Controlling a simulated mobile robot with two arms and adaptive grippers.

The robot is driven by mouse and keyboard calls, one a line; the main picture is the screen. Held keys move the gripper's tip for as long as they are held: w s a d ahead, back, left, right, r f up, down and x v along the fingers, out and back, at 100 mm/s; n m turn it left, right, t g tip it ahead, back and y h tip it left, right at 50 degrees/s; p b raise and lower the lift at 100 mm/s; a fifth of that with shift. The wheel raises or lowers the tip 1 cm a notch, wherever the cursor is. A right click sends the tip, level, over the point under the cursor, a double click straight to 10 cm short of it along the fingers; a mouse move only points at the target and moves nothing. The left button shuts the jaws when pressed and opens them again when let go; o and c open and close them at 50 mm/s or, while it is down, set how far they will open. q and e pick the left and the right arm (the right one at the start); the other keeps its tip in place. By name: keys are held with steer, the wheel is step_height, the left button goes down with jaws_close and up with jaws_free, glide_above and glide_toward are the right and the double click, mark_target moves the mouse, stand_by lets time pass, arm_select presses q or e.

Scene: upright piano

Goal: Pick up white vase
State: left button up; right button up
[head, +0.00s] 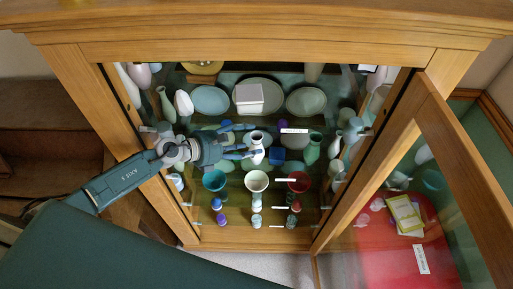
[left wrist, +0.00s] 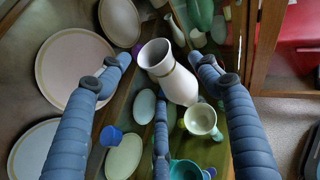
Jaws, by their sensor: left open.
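The white vase (head: 257,142) stands inside the wooden glass-front cabinet, near the middle of an upper shelf. In the left wrist view the white vase (left wrist: 178,82) has a wide mouth with a dark opening and a thin band round its neck. My left gripper (head: 248,141) reaches in from the left. Its fingers are spread open, and the vase shows between their tips. I cannot tell whether any finger touches it. In the left wrist view two fingers flank the vase and a third is below it. My right gripper is not in view.
A green vase (head: 312,149) and a blue cup (head: 277,156) are to the right. A teal cup (head: 214,180), cream cup (head: 256,181) and red cup (head: 299,181) stand lower. The glass door (head: 465,150) is open at right.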

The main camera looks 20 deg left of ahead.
arm_select(q)
steer(key=shift+w+d+f, duration=0.3)
steer(key=shift+w+d, duration=0.1)
steer(key=shift+s+a, duration=0.1)
steer(key=c, duration=0.4)
jaws_close()
steer(key=shift+r, duration=0.1)
